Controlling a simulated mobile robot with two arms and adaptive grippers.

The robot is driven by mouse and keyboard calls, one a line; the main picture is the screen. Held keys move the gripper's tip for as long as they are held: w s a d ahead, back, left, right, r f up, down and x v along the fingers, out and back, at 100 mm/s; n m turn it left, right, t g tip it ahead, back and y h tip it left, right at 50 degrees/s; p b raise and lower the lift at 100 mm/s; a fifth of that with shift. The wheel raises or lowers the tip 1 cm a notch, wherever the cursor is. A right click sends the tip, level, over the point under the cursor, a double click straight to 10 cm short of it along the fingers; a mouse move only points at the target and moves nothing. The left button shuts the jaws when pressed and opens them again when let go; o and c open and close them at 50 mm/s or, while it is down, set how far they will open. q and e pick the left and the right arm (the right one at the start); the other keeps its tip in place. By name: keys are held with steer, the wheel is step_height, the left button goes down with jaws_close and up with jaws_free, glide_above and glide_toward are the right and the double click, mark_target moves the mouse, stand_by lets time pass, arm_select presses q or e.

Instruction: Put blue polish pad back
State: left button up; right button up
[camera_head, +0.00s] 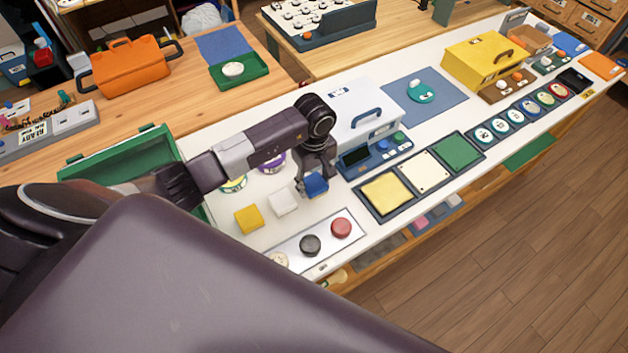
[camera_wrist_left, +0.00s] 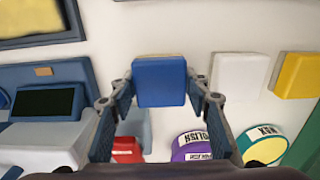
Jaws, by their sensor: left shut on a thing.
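The blue polish pad (camera_head: 316,185) is a small square block between the fingers of my left gripper (camera_head: 314,178). The wrist view shows the blue pad (camera_wrist_left: 160,82) with a finger at each side; my left gripper (camera_wrist_left: 160,95) is shut on it. Whether the pad touches the white table cannot be told. A white pad (camera_head: 283,202) and a yellow pad (camera_head: 248,219) lie in a row to its left. In the wrist view the white pad (camera_wrist_left: 239,82) and yellow pad (camera_wrist_left: 298,76) lie to the right. My right gripper is not in view.
A purple polish tin (camera_wrist_left: 192,146) and a green-rimmed wax tin (camera_wrist_left: 262,144) stand near the gripper. A white case (camera_head: 352,108) and a dark blue device (camera_head: 377,155) stand to the right.

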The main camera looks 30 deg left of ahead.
mark_target(314, 183)
arm_select(q)
steer(key=shift+f, duration=0.15)
steer(key=o, duration=1)
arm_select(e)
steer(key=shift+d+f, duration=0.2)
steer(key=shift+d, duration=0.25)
arm_select(q)
steer(key=shift+r, duration=0.25)
steer(key=shift+w+r, duration=0.1)
steer(key=shift+r, duration=0.25)
step_height(314, 183, up, 11)
steer(key=b, duration=0.4)
steer(key=shift+r, duration=0.1)
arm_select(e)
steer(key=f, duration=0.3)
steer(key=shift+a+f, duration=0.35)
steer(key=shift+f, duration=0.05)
